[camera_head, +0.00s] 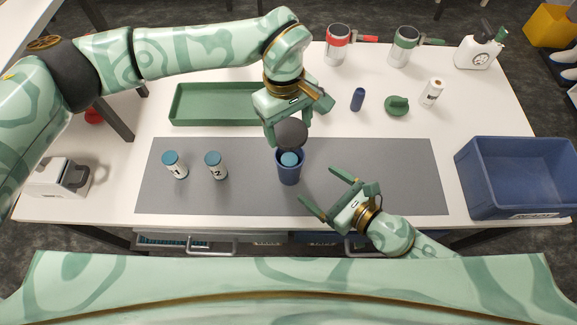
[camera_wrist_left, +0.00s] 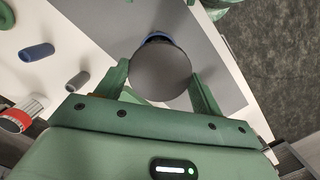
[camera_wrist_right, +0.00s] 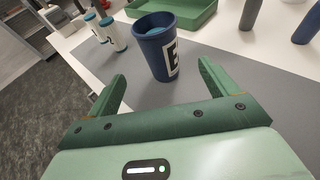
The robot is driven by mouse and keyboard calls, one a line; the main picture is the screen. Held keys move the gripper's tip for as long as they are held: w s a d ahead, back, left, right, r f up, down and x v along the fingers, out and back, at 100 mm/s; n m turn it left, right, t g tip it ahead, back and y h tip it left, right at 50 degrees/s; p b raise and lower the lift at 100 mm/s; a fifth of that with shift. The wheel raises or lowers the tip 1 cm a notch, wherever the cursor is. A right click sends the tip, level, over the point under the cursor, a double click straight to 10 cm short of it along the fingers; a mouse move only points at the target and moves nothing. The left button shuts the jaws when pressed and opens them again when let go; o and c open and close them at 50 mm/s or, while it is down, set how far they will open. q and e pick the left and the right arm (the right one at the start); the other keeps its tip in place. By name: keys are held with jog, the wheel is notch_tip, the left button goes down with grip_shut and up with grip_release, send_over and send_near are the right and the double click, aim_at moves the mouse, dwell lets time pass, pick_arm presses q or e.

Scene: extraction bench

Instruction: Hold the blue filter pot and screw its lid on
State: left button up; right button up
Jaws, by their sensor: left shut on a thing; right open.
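The blue filter pot (camera_head: 289,173) stands upright on the grey mat, with a lighter blue disc in its open mouth. It also shows in the right wrist view (camera_wrist_right: 152,58), with a white label. My left gripper (camera_head: 289,130) is shut on a dark grey round lid (camera_head: 291,136), holding it above and slightly behind the pot in the head view. In the left wrist view the lid (camera_wrist_left: 160,72) sits between the fingers and hides most of the pot. My right gripper (camera_head: 315,185) is open and empty, its fingers pointing at the pot from the lower right, apart from it.
Two teal-capped vials (camera_head: 175,165) (camera_head: 216,166) stand left on the grey mat (camera_head: 400,180). A green tray (camera_head: 185,118) lies behind. A blue crate (camera_head: 515,200) is at right. Red and green handled vessels, a blue cylinder (camera_head: 357,99) and bottles stand at the back.

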aim_at(289, 164)
jog(key=x, duration=1.1)
jog(key=shift+w+a+f, duration=0.15)
jog(key=shift+w+a, duration=0.05)
jog(key=c, duration=1.5)
pick_arm(q)
jog(key=shift+s+f, duration=0.1)
jog(key=shift+f, duration=2.4)
jog(key=shift+f, duration=0.85)
jog(key=shift+f, duration=0.55)
